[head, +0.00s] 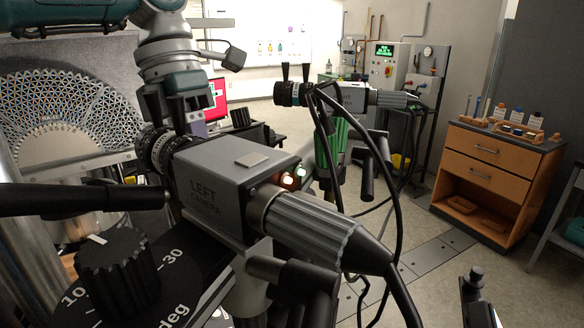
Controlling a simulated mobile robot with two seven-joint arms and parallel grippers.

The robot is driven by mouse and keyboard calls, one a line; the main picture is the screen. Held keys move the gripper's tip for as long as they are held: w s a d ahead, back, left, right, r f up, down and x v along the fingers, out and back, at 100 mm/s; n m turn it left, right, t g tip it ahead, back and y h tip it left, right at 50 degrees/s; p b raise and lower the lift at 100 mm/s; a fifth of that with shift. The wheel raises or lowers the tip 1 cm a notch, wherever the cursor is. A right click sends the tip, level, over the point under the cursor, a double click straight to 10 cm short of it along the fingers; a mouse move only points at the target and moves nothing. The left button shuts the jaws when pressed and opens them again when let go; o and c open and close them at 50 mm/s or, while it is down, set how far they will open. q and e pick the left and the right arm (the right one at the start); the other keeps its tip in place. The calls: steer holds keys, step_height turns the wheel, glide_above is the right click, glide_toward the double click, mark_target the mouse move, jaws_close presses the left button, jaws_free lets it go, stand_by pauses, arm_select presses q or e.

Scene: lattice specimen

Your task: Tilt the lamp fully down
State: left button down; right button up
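I cannot pick out a lamp for certain. A grey box marked LEFT CAMERA (222,190) fills the middle, with a ribbed grey cable end on its right and a dark lens ring on its left. A black knob (118,270) stands on a black degree dial (185,290) at the lower left. My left arm comes in from the upper left, and its gripper (182,118) points down behind the camera box. Its fingertips are partly hidden, so its opening is unclear. My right gripper does not show.
A large lattice specimen (65,115) stands at the left. A second camera (345,96) stands on a green support (331,145) behind, with loose black cables. A wooden drawer cabinet (495,175) is at the right. The floor between has free room.

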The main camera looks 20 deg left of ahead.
arm_select(q)
steer(key=shift+f+h+b, duration=0.1)
steer(key=shift+h+b, duration=0.2)
steer(key=shift+b, duration=0.2)
steer(key=c, duration=0.5)
jaws_free()
steer(key=shift+p+v, duration=1.4)
steer(key=shift+v, duration=1.7)
steer(key=shift+d, duration=0.1)
